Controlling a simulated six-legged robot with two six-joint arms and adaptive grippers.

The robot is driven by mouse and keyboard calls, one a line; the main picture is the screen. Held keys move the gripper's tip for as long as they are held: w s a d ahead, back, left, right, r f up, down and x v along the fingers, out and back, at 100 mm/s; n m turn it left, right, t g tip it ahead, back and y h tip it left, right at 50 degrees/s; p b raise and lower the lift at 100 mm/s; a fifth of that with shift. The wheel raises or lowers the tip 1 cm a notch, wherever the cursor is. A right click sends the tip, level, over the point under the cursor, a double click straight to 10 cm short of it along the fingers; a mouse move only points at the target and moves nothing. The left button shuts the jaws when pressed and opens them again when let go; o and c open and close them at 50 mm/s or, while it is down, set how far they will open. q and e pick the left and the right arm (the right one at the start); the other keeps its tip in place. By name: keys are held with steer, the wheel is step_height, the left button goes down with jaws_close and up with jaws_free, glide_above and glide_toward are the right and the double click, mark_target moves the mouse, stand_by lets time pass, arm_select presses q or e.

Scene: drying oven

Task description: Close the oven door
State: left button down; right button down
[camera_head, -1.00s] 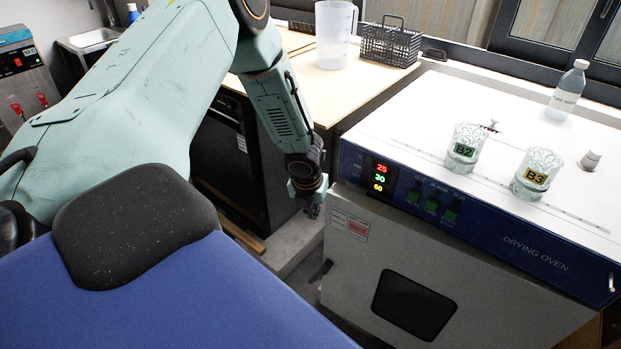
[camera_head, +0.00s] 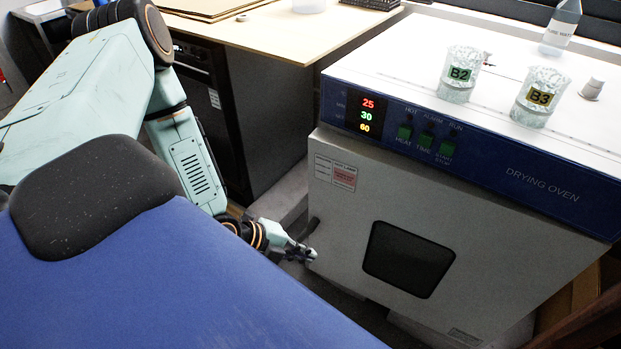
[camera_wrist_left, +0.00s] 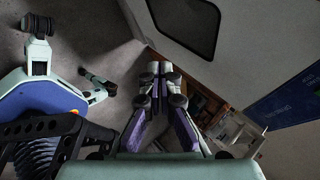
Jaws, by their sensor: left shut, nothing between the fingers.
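The drying oven (camera_head: 480,155) stands at the right in the head view. Its grey door (camera_head: 400,210), with a dark window (camera_head: 408,260), hangs below the blue control panel; I cannot tell whether it is fully shut. My right gripper is out of view.
Two labelled glass beakers, B2 (camera_head: 459,74) and B3 (camera_head: 540,97), and a bottle (camera_head: 561,27) stand on the oven top. A wooden bench (camera_head: 270,30) is behind at the left. A brown object (camera_head: 575,300) lies near the oven's right side.

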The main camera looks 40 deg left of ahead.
arm_select(q)
step_height(320, 180, up, 2)
steer(key=w+a+n+t+y, duration=0.1)
steer(key=a+n+t+y, duration=0.1)
steer(key=a+n+t, duration=0.1)
steer(key=n+t+y, duration=0.2)
steer(key=t+y, duration=0.2)
steer(key=y, duration=0.1)
glide_toward(317, 165)
steer(key=b+x, duration=0.1)
steer(key=b, duration=0.1)
steer(key=b+x, duration=0.2)
steer(key=b, duration=0.1)
steer(key=b+x, duration=0.2)
steer(key=shift+w+f, duration=0.15)
steer(key=shift+f, duration=0.2)
steer(key=shift+w+a+r+b, duration=0.1)
steer(key=shift+w+b, duration=0.35)
steer(key=shift+w, duration=0.1)
steer(key=shift+w, duration=0.1)
